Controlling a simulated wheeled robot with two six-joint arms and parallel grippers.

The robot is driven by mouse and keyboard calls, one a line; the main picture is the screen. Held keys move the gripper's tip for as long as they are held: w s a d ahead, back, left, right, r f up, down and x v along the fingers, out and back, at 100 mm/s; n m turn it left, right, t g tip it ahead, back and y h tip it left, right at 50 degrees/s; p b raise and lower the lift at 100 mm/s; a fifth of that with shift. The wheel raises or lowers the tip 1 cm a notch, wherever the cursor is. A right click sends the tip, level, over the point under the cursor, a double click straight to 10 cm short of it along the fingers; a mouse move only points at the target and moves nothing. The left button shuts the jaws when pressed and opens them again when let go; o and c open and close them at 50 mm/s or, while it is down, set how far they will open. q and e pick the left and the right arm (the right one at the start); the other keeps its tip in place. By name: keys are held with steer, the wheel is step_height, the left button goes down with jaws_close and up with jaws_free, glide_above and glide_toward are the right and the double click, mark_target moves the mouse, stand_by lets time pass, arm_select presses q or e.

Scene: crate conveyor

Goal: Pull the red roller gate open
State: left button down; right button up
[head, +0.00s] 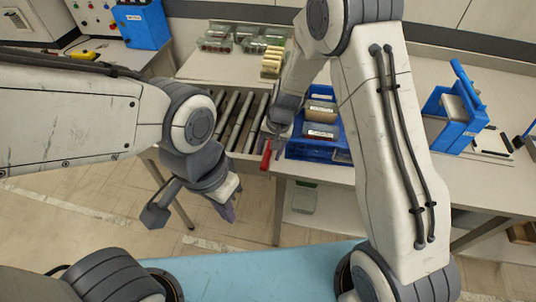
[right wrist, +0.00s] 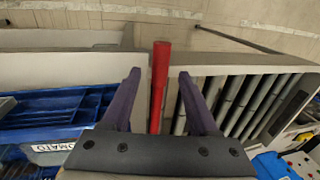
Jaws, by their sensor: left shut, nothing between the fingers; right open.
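The red roller gate (head: 266,154) shows as a short red bar at the front end of the roller conveyor (head: 228,120). In the right wrist view the red gate bar (right wrist: 160,75) stands lengthwise between the two purple fingers of my right gripper (right wrist: 158,76), with a gap on each side. In the head view my right gripper (head: 273,152) is at the bar, partly hidden by its own wrist. It is open. My left gripper (head: 229,213) is shut and empty, hanging low in front of the table, left of and nearer than the gate.
A blue crate (head: 342,156) with packages stands just right of the rollers. Packed trays (head: 216,43) lie behind the conveyor. A blue stand (head: 458,135) is on the table at right. The floor in front of the table is open at left.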

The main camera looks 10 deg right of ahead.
steer(key=shift+w+a+f, duration=0.1)
steer(key=shift+a+f, duration=0.1)
steer(key=shift+f, duration=0.55)
steer(key=shift+a+f, duration=0.15)
steer(key=shift+f, duration=0.55)
jaws_close()
